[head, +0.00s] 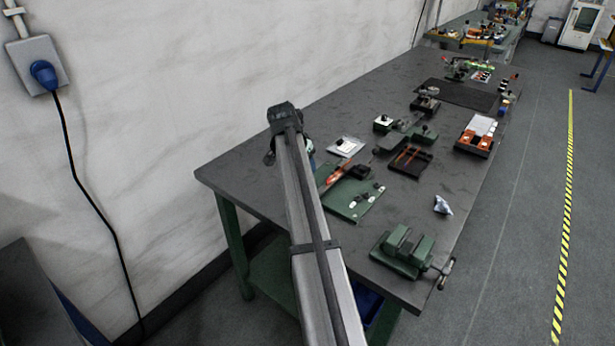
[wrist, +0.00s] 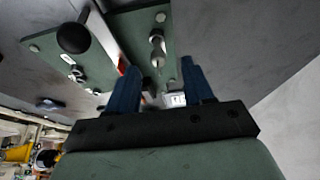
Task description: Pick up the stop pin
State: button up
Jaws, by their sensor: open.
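No part can be named the stop pin with certainty. In the wrist view a small grey metal pin-like part (wrist: 157,45) is on a green plate (wrist: 182,30), beyond and between my fingertips. A black ball-shaped knob (wrist: 73,38) is at the upper left. My gripper (wrist: 160,66) shows two blue fingers, spread apart, with nothing seen held between them. In the head view my arm hides most of the gripper. There the green plate (head: 340,208) carries small black and white parts, right of my arm on the bench.
A green vise (head: 402,250) stands at the bench's near right corner. Bare bench (head: 400,203) lies between plate and cloth. A wall borders the left.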

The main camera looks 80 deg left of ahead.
jog(key=x, duration=0.4)
jog(key=shift+w+f, duration=0.15)
jog(key=shift+w, duration=0.05)
grip_shut()
